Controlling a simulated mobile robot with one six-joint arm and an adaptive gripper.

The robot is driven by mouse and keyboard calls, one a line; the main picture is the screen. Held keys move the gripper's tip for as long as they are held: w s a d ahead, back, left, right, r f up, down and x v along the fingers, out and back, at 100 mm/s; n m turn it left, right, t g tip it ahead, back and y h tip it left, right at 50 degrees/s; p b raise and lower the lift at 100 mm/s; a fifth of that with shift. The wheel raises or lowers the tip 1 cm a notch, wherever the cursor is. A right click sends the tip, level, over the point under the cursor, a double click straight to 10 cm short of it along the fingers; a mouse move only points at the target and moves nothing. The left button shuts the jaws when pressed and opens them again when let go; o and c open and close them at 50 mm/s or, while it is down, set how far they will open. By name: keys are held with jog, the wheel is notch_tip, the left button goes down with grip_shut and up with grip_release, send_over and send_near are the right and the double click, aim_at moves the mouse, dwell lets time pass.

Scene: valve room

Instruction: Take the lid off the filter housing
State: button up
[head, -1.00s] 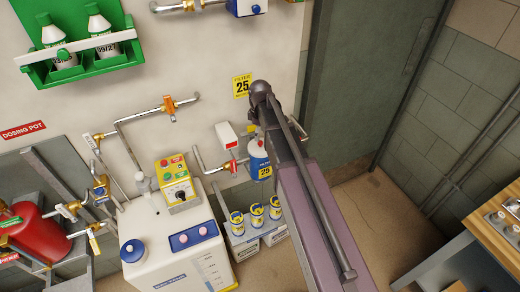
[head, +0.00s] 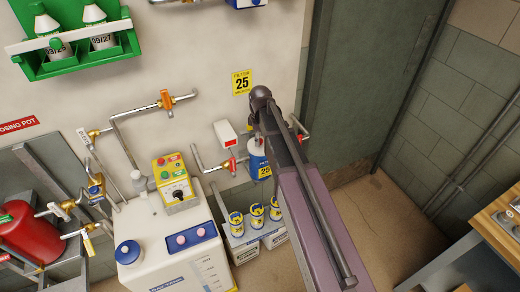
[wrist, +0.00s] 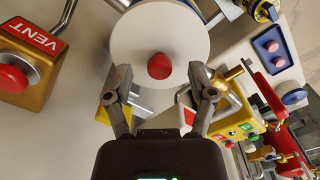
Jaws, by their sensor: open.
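The filter housing (head: 259,168) is a blue and white canister marked 25, low on the wall in the head view, partly hidden by my arm. Its lid (wrist: 140,38) is a white disc with a red knob (wrist: 159,66) at its middle in the wrist view. My gripper (wrist: 161,82) is open, with one finger on each side below the knob. The fingers overlap the lid's lower edge in the picture. I cannot tell whether they touch it. The knob is not held.
A gold box with a red VENT button (wrist: 12,78) stands left of the lid in the wrist view. A red-handled valve (head: 229,165) is on the pipe left of the housing. Several yellow-blue canisters (head: 256,217) stand below. A white tank (head: 175,240) is at lower left.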

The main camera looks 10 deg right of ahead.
jog(key=shift+f+b, duration=0.35)
jog(key=shift+f, duration=0.35)
grip_shut()
